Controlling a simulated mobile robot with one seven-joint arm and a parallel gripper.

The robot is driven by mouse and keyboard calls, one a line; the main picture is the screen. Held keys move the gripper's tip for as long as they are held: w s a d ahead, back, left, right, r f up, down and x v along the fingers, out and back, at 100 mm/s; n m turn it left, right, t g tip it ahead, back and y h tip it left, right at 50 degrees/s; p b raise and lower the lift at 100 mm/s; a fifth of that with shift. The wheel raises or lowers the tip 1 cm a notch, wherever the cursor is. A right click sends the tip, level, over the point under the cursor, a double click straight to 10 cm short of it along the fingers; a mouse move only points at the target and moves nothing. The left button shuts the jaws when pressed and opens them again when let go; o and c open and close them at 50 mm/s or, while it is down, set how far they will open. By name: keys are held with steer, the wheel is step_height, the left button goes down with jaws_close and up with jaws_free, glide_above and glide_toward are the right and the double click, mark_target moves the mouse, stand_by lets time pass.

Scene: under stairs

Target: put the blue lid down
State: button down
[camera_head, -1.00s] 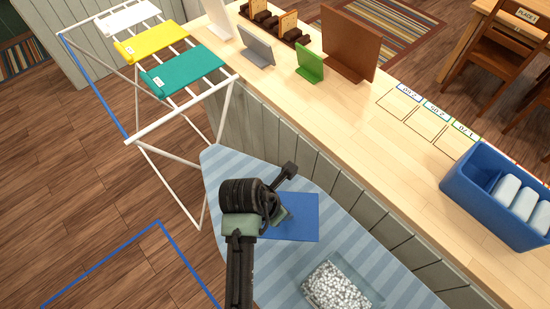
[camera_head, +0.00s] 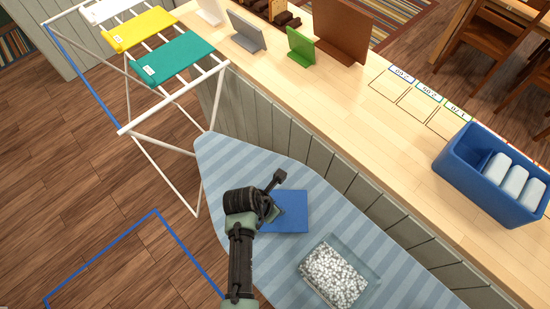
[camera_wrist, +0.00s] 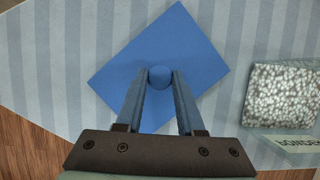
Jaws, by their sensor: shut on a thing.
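In the wrist view the lid (camera_wrist: 205,50) lies flat and turned at an angle. My gripper (camera_wrist: 160,77) is shut on the lid's knob, one finger on each side. In the head view my gripper (camera_head: 268,208) is at the lid's left part, and my wrist hides that side.
A clear box of white beads (camera_head: 335,275) stands on the board, right of the lid. A wooden counter (camera_head: 345,120) runs behind, bearing a blue bin (camera_head: 450,170) with white items. A white rack (camera_head: 170,115) stands at the left. The board is bare left of the lid.

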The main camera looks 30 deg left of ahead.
steer(key=shift+f, duration=0.1)
steer(key=c, duration=0.5)
jaws_free()
steer(key=shift+r, duration=0.25)
steer(key=v, duration=1.2)
steer(key=shift+w, duration=0.1)
